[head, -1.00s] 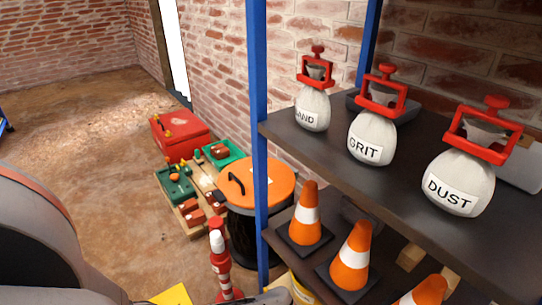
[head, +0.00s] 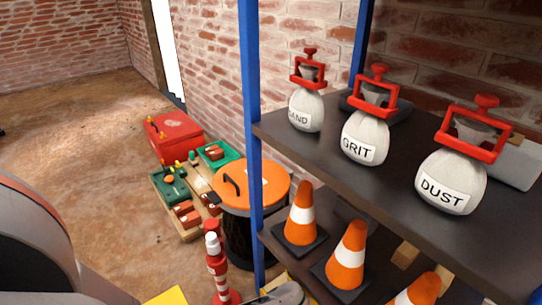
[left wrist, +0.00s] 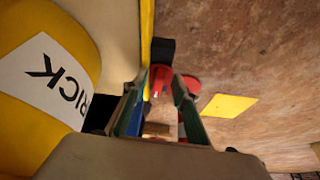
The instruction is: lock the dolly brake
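My left gripper (left wrist: 163,78) shows in the left wrist view with its two dark fingers apart. A red part (left wrist: 187,84) lies just beyond the fingertips, and I cannot tell whether it is the dolly brake. A black block (left wrist: 162,50) stands beside it, along a yellow edge. A yellow rounded container (left wrist: 85,30) with a label reading "RICK" fills the left of that view. The dolly itself is not clearly made out in either view. In the head view a grey part of mine is at the bottom edge. My right gripper is not in view.
A shelf (head: 400,180) with a blue post (head: 251,130) holds labelled bags (head: 365,138) above orange cones (head: 347,255). A black drum with an orange lid (head: 262,185), a red-white post (head: 215,265) and a red box (head: 175,135) stand left. A yellow floor patch (left wrist: 230,106) lies flat.

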